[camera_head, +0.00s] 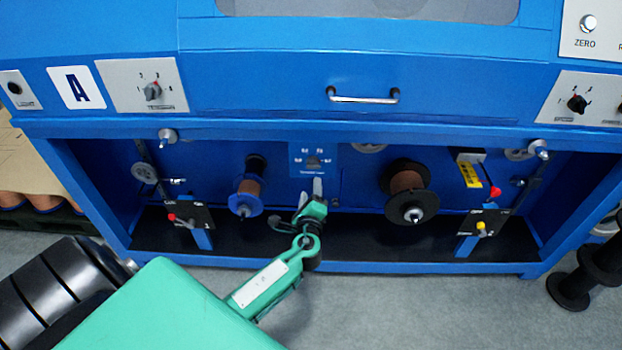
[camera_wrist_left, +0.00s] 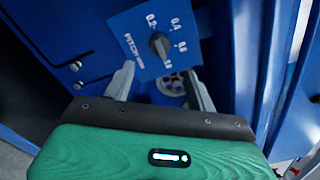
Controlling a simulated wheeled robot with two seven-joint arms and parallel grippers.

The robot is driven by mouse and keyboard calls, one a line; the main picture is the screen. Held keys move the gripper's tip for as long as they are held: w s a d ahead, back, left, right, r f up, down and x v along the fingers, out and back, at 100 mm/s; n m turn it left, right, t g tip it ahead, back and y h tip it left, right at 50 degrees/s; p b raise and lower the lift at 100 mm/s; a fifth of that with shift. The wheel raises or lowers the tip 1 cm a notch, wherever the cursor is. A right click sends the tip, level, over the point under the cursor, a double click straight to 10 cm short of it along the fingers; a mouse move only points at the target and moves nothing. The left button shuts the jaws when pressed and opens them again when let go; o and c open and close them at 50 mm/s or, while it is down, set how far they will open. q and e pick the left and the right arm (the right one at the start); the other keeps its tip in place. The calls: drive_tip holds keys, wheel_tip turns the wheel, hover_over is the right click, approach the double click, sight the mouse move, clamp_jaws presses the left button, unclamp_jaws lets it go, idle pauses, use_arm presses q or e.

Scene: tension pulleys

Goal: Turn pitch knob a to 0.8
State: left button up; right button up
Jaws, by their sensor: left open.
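In the head view, the plate (camera_head: 299,150) is under the machine's upper ledge, at the middle of the recess. My left gripper (camera_head: 311,190) is open and empty just below the plate. In the left wrist view its fingers (camera_wrist_left: 161,82) are spread below the knob, apart from it. My right gripper is out of view.
A spool on a blue flange (camera_head: 244,204) is left of my gripper. A larger black-flanged spool (camera_head: 426,205) is to the right. Small lever panels (camera_head: 203,217) stand at both sides of the recess. The ledge (camera_head: 330,125) and a metal handle (camera_head: 363,99) are above.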

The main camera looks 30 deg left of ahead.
use_arm(q)
drive_tip(key=v, duration=0.3)
drive_tip(key=shift+s+d, duration=0.15)
idle(0.4)
